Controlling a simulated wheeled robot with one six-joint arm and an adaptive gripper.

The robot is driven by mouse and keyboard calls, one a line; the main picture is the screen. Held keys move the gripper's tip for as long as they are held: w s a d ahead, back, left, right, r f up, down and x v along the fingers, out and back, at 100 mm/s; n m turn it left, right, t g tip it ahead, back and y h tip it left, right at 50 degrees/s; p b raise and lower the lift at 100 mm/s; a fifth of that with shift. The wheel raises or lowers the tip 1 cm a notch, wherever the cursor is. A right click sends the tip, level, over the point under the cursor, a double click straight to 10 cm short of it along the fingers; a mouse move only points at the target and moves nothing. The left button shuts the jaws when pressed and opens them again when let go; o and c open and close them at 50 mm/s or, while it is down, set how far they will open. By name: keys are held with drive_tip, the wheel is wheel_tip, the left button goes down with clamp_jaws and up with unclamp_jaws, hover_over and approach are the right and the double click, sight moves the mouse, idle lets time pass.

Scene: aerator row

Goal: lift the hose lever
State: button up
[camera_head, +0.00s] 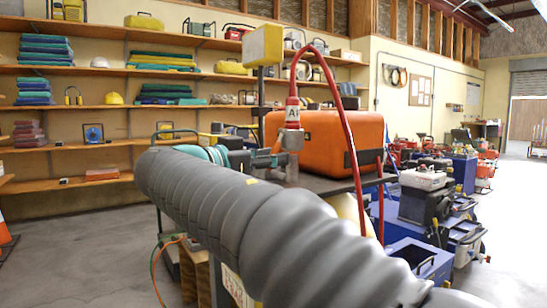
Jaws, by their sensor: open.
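A red hose (345,105) arches up from a coupling marked "A1" (293,113) and drops to the right. A grey metal fitting (291,141) sits right under that coupling. I cannot clearly make out a lever there. My gripper (270,160) is small in view, at the end of my arm, low beside the fitting on its left. Its jaws are open with nothing seen held. Whether they touch the fitting cannot be told. My grey-sleeved arm hides the area below and in front.
An orange case (345,138) lies on a dark table (318,184) just behind and right of the fitting. A yellow box (262,45) stands on a post above. Blue bins (419,259) and gear crowd the right. Open floor (505,225) lies far right.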

drive_tip(key=shift+w+d, duration=0.25)
drive_tip(key=shift+w, duration=0.05)
drive_tip(key=shift+c, duration=0.2)
clamp_jaws()
